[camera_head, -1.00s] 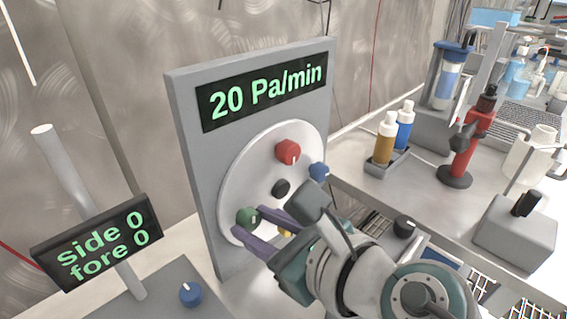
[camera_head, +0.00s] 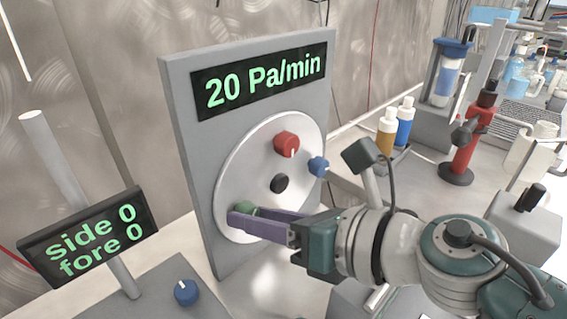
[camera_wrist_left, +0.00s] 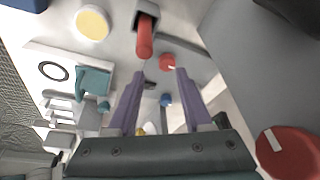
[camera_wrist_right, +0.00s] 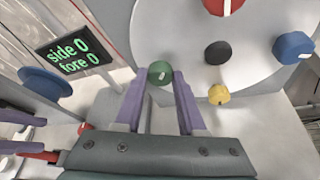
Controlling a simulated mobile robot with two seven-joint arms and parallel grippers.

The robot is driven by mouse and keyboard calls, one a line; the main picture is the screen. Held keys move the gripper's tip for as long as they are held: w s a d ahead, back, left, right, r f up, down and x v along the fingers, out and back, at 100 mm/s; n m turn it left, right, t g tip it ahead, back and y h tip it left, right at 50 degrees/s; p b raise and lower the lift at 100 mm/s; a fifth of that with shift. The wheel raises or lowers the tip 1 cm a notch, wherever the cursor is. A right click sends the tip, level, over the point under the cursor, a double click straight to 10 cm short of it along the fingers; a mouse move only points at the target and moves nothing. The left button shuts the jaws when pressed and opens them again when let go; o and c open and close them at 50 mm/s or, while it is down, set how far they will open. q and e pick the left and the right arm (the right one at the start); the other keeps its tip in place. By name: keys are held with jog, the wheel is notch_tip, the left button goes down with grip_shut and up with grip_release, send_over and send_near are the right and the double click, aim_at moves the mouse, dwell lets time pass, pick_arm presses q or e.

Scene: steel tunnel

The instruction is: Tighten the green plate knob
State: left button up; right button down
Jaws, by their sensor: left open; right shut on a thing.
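The green knob (camera_head: 246,208) sits at the lower left of a round white plate (camera_head: 234,170) on an upright grey panel. My right gripper (camera_head: 243,215) is shut on it, its purple fingers reaching in from the right and partly hiding it. In the right wrist view the green knob (camera_wrist_right: 160,72) shows between the right gripper's fingertips (camera_wrist_right: 158,80), a white mark on its face.
The plate also carries red (camera_head: 286,144), black (camera_head: 280,183), blue (camera_head: 318,166) and yellow (camera_wrist_right: 219,94) knobs. The panel display (camera_head: 262,82) reads "20 Pa/min". A smaller display (camera_head: 90,238) reads "side 0 fore 0". Bottles (camera_head: 387,133) stand on the bench at right.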

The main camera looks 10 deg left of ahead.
dwell(0.4)
jog(key=c, duration=0.5)
grip_release()
jog(key=p+v, duration=0.2)
jog(key=v, duration=0.8)
jog(key=shift+p, duration=0.3)
jog(key=shift+f, duration=0.1)
